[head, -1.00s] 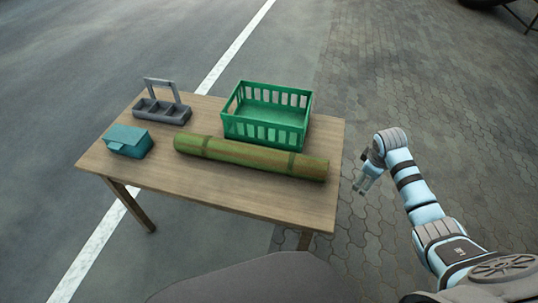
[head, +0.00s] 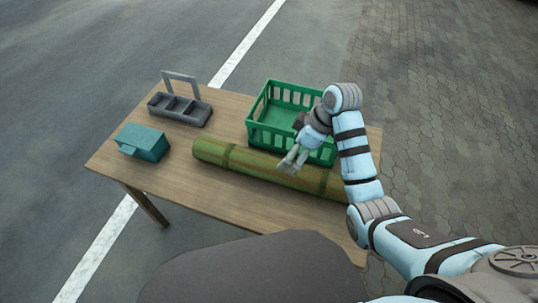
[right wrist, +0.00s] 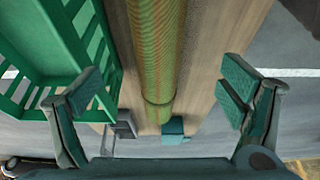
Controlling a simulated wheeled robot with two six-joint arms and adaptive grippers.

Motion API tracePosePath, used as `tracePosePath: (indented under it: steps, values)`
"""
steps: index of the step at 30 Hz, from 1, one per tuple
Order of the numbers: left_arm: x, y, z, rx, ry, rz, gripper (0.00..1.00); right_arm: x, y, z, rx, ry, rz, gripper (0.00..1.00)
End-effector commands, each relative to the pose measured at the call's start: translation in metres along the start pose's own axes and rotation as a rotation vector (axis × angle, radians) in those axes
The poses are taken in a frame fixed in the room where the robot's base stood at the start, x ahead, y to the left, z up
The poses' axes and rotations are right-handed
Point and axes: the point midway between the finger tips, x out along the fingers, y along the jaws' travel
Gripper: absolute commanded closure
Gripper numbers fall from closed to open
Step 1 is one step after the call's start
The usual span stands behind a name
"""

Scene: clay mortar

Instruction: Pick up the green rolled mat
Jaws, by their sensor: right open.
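The green rolled mat (head: 225,159) lies lengthwise along the near half of the wooden table, with dark bands around it. My right gripper (head: 287,168) is over the mat's right half, pointing down and to the left, and part of the mat is hidden behind it and my arm. In the right wrist view the mat (right wrist: 157,60) runs between the two spread fingers of my right gripper (right wrist: 160,95). The fingers are open and empty, and the mat appears below them. My left gripper is not in view.
A green slatted crate (head: 262,137) stands just behind the mat, close to my right gripper. A grey divided caddy with a handle (head: 180,107) stands at the back left. A teal box (head: 142,143) sits at the left. The table's front strip (head: 225,187) is clear.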

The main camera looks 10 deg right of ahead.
Motion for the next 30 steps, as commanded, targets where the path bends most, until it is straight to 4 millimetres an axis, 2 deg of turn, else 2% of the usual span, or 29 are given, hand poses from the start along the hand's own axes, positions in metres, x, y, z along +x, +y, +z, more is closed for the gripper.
tracePosePath:
  steps: [9, 14, 19, 22, 28, 30]
  values:
    - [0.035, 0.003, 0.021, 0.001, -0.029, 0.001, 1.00, 0.083, -0.003, -0.005, -0.015, -0.001, -0.010, 0.10]
    - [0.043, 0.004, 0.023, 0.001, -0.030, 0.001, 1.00, 0.102, -0.001, -0.005, -0.015, 0.000, -0.007, 0.10]
    - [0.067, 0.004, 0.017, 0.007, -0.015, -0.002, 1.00, 0.136, 0.006, -0.001, -0.014, -0.001, -0.007, 0.10]
    - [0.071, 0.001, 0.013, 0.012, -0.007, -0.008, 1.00, 0.146, 0.005, -0.002, -0.013, -0.001, -0.006, 0.10]
    - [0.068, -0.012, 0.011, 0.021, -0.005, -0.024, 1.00, 0.145, 0.006, -0.002, -0.012, -0.001, -0.005, 0.10]
    - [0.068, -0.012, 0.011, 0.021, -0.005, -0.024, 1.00, 0.145, 0.006, -0.002, -0.012, -0.001, -0.005, 0.20]
